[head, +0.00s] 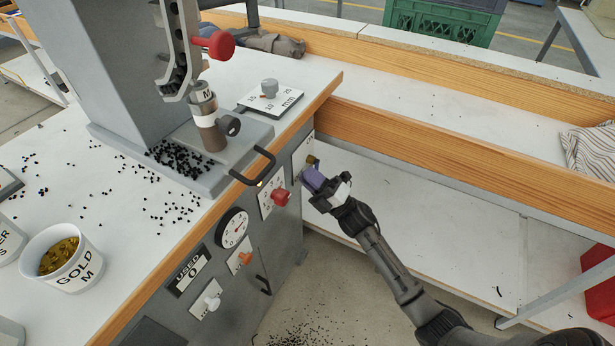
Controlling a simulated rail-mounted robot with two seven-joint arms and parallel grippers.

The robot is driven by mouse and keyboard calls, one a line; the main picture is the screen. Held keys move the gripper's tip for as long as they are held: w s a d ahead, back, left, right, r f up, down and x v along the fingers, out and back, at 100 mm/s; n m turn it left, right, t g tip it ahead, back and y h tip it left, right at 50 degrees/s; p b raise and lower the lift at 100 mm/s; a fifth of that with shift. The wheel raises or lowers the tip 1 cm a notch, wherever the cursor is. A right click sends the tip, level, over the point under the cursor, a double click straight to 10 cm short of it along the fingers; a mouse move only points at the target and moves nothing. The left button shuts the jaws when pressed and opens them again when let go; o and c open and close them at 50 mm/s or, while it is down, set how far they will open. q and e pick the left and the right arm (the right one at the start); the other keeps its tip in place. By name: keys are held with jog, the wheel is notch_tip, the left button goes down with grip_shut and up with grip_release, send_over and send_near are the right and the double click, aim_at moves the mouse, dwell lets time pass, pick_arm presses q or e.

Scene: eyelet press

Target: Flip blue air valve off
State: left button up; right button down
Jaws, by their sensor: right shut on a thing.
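The blue air valve handle (313,179) is on the front panel of the press cabinet, near its right end. A brass-coloured fitting (312,161) shows just above it. My right gripper (320,187) reaches in from the lower right and is shut on the blue handle. Its fingers hide part of the handle, and I cannot clearly tell which way the handle is turned. My left gripper is not in the picture.
Left of the valve are a red knob (281,197), a round gauge (232,228) and an orange switch (245,258). A black handle (253,167) juts out above. A white cup (62,258) labelled GOLD M stands on the bench. The right side has a low shelf (440,225).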

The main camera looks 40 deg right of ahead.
dwell(0.3)
jog(key=c, duration=1.2)
grip_release()
jog(key=shift+s+f, duration=0.1)
jog(key=p+v, duration=0.3)
jog(key=v, duration=1)
jog(key=shift+s+p, duration=0.25)
jog(key=shift+p, duration=0.1)
jog(key=shift+d+f, duration=0.1)
jog(key=shift+d, duration=0.05)
